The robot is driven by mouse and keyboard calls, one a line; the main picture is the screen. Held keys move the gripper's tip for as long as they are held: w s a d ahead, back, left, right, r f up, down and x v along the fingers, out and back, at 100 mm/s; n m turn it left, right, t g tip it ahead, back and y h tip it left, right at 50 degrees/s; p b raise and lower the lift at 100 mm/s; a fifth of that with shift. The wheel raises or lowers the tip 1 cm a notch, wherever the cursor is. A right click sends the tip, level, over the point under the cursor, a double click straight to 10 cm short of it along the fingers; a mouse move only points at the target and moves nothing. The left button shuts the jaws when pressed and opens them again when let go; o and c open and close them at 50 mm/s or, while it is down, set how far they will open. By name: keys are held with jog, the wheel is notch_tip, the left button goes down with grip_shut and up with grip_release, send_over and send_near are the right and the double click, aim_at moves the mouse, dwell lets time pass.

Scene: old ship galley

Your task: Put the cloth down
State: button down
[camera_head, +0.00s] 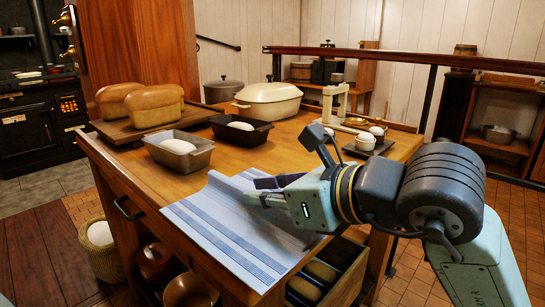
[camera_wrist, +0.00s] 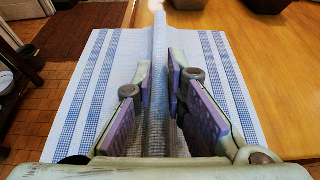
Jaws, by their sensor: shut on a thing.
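The cloth (camera_head: 225,232) is pale with blue stripes. It lies over the near corner of the wooden table (camera_head: 300,140), and part of it hangs past the front edge. My gripper (camera_head: 262,190) is at the cloth's upper right side. In the wrist view, my gripper (camera_wrist: 160,90) is shut on a raised fold of the cloth (camera_wrist: 100,85) that stands up between the two purple-padded fingers. The rest of the cloth spreads out flat to both sides of the fold.
Two loaf tins with pale dough (camera_head: 180,150) (camera_head: 240,130) stand behind the cloth. Baked loaves (camera_head: 150,105) sit on a board at the left. A cream lidded pot (camera_head: 268,100) and a small scale (camera_head: 335,105) stand farther back.

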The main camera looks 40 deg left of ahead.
jog(key=w+a, duration=0.2)
jog(key=w, duration=0.2)
jog(key=w+a+f+p, duration=0.1)
jog(key=w+a, duration=0.1)
jog(key=w, duration=0.2)
jog(key=w+a+p, duration=0.1)
jog(key=w+a, duration=0.2)
jog(key=w, duration=0.1)
jog(key=shift+w+a+f, duration=0.1)
jog(key=shift+w+f, duration=0.05)
jog(key=shift+f, duration=1.8)
jog(key=shift+f, duration=0.15)
jog(key=c, duration=1.6)
grip_release()
jog(key=shift+c, duration=0.2)
jog(key=shift+r, duration=0.25)
jog(key=v, duration=1.2)
jog(key=shift+b, duration=0.4)
